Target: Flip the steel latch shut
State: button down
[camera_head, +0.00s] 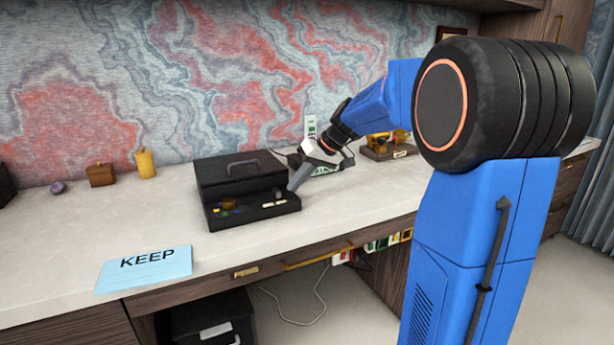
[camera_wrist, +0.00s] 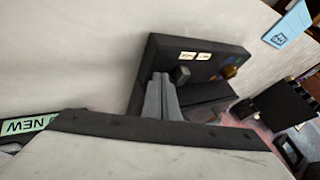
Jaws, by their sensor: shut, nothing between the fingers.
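A black box (camera_head: 240,168) with a handle on its raised top stands on the desk in the head view, with a low open tray front. In the wrist view the box (camera_wrist: 160,48) lies beyond my fingers. My gripper (camera_head: 292,186) is shut and empty, its tips at the right side of the box's tray. The wrist view shows the fingers (camera_wrist: 160,80) together, with a small dark grey block (camera_wrist: 181,74) beside the tips. I cannot tell whether this block is the steel latch or whether the fingers touch it. The latch is not clearly visible in the head view.
A blue KEEP card (camera_head: 145,268) lies at the desk's front left. A yellow bottle (camera_head: 146,164) and a brown box (camera_head: 101,175) stand at the back left. A wooden stand (camera_head: 388,150) is behind my arm.

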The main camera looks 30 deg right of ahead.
aim_at(266, 198)
jog(key=shift+a, duration=1.1)
jog(key=shift+a, duration=2.3)
jog(key=shift+d, duration=0.1)
